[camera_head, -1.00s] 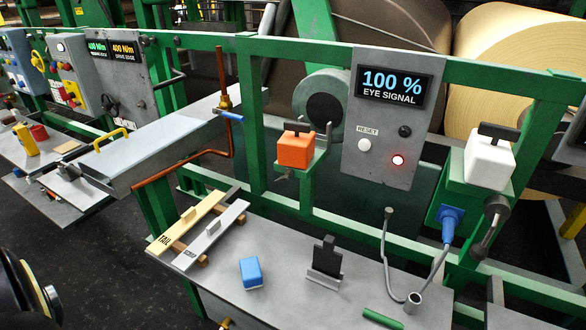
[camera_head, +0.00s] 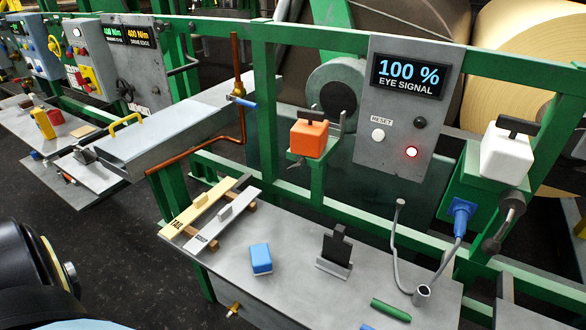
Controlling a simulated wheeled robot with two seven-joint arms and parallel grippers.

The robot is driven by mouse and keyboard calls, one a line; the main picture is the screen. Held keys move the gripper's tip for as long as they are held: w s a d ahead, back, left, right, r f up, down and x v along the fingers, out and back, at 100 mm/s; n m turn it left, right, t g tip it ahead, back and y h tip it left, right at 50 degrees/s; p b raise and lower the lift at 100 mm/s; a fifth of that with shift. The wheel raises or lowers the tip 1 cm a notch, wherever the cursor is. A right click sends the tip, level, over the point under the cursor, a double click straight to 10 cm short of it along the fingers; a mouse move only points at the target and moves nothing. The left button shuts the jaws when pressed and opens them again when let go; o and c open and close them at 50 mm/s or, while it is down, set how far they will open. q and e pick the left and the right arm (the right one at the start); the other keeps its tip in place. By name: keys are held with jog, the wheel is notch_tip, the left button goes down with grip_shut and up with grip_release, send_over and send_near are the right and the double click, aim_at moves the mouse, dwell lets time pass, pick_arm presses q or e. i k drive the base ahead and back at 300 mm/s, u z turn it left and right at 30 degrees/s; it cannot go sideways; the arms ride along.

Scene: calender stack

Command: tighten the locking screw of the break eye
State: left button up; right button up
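The orange box (camera_head: 309,138) with a dark handle on top sits on a green bracket on the green frame; it looks like the break eye. A small grey screw-like part (camera_head: 296,164) shows under that bracket; I cannot tell how tight it is. The grey panel (camera_head: 372,162) to its right has a display (camera_head: 408,76) reading "100 % EYE SIGNAL", a white reset button (camera_head: 378,135) and a lit red lamp (camera_head: 411,152). A white box (camera_head: 506,155) with a black handle stands on a green housing at the right. Neither gripper is in view.
The grey shelf (camera_head: 290,290) below holds a blue block (camera_head: 260,258), a black stand (camera_head: 335,252), a green rod (camera_head: 391,310) and two labelled bars. A copper pipe (camera_head: 205,146) runs left of the orange box. A cable hangs at the right.

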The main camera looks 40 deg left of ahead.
aim_at(298, 165)
jog(key=z, duration=2)
jog(key=k, duration=1.2)
jog(key=u, duration=2.15)
jog(key=i, duration=0.35)
jog(key=u, duration=0.05)
